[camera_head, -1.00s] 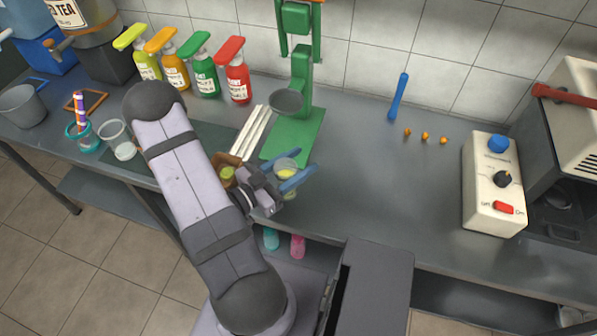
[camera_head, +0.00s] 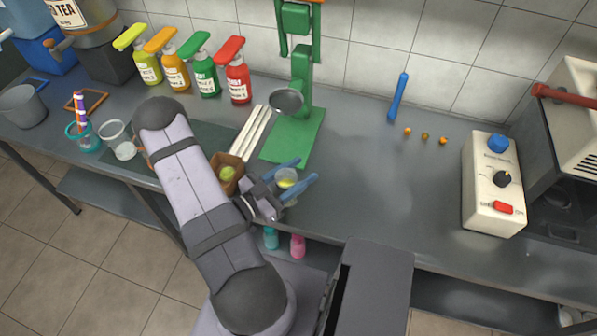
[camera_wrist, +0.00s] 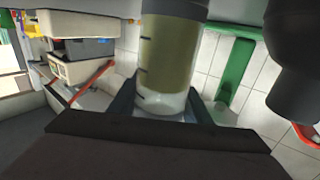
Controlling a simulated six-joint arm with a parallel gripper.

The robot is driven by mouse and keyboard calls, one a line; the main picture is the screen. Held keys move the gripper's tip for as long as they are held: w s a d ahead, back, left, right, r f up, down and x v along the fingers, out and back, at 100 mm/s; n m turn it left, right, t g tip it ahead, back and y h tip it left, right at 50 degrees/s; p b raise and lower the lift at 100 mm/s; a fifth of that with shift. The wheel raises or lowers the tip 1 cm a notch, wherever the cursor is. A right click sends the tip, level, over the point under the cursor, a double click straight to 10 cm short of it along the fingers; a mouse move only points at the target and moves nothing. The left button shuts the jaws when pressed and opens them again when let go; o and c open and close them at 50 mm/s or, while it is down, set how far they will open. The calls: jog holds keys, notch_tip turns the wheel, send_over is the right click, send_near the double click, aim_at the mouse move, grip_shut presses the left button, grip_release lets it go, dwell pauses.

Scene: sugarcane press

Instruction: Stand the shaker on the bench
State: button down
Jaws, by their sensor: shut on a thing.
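The shaker (camera_head: 286,177) is a clear vessel holding yellow liquid, between the blue fingers of my gripper (camera_head: 290,180) in the head view. My gripper is shut on it. In the wrist view the shaker (camera_wrist: 168,55) fills the upper middle, with dark measuring marks, olive-yellow contents and a clear end toward the gripper. My gripper (camera_wrist: 165,112) spans its lower part there. The shaker is over the front part of the bench (camera_head: 370,200), right of the wooden box. I cannot tell whether its base touches the bench.
A wooden box (camera_head: 229,174) with a green fruit is close left of the gripper. The green press (camera_head: 292,137) stands behind. Bottles with coloured tops (camera_head: 205,75) line the wall. A white control box (camera_head: 494,185) is at right. The bench between press and control box is largely clear.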

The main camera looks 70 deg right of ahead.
aim_at(277, 186)
jog(key=shift+f, duration=0.15)
jog(key=c, duration=0.9)
grip_release()
jog(key=shift+c, duration=0.2)
jog(key=shift+r, duration=0.25)
jog(key=shift+w+a+f, duration=0.15)
jog(key=shift+w+a, duration=0.2)
jog(key=shift+a, duration=0.05)
jog(key=b+v, duration=0.3)
jog(key=v, duration=0.8)
